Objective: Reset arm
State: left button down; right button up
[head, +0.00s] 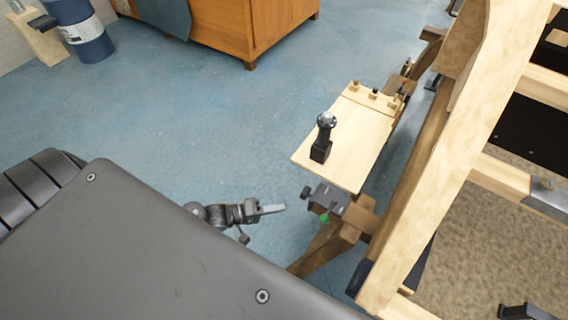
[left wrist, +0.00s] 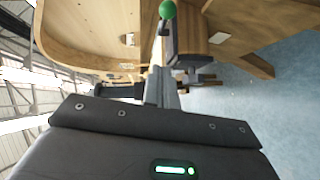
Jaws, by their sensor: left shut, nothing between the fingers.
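My left gripper (head: 281,208) is in the middle of the head view, past the edge of the large dark grey body part in the foreground. Its fingers are shut with nothing between them, and they point right. The tips are a short way left of a dark grey clamp (head: 330,198) with a green knob (head: 324,218), apart from it in the picture. In the left wrist view the closed fingers (left wrist: 163,75) point up the picture, and the green knob (left wrist: 167,9) shows beyond them. My right gripper is in neither view.
A light wooden board (head: 352,140) carries a black tool with a round metal top (head: 321,150). A big wooden frame (head: 450,150) fills the right side. A wooden cabinet (head: 225,28) and a blue drum (head: 82,28) stand behind. The blue floor (head: 180,120) between is clear.

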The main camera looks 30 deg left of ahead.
pick_arm(q)
jog(key=s+a+f+m+g+y, duration=0.1)
jog(key=s+a+f+m+y, duration=0.2)
jog(key=f, duration=0.4)
jog(key=s+a+f+m+g+y, duration=0.1)
jog(key=s+a+f+m+y, duration=0.1)
jog(key=a+f+y, duration=0.3)
jog(key=s+a+f+m+g+y, duration=0.1)
jog(key=s+a+f+m, duration=0.15)
jog(key=f, duration=0.55)
jog(key=s+a+f+m+g+y, duration=0.1)
jog(key=s+f+g+y, duration=0.15)
jog(key=s+f, duration=0.4)
jog(key=s+a+f+m+g+y, duration=0.1)
jog(key=s+f+m+g, duration=0.15)
jog(key=s, duration=0.65)
jog(key=s+d+f+n+g, duration=0.1)
jog(key=s+d+f+g, duration=0.1)
jog(key=s+d, duration=0.4)
jog(key=shift+s+d+f+n, duration=0.3)
jog(key=shift+s+f, duration=0.35)
jog(key=shift+s, duration=0.55)
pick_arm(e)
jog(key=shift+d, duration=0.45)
pick_arm(q)
jog(key=shift+h, duration=0.25)
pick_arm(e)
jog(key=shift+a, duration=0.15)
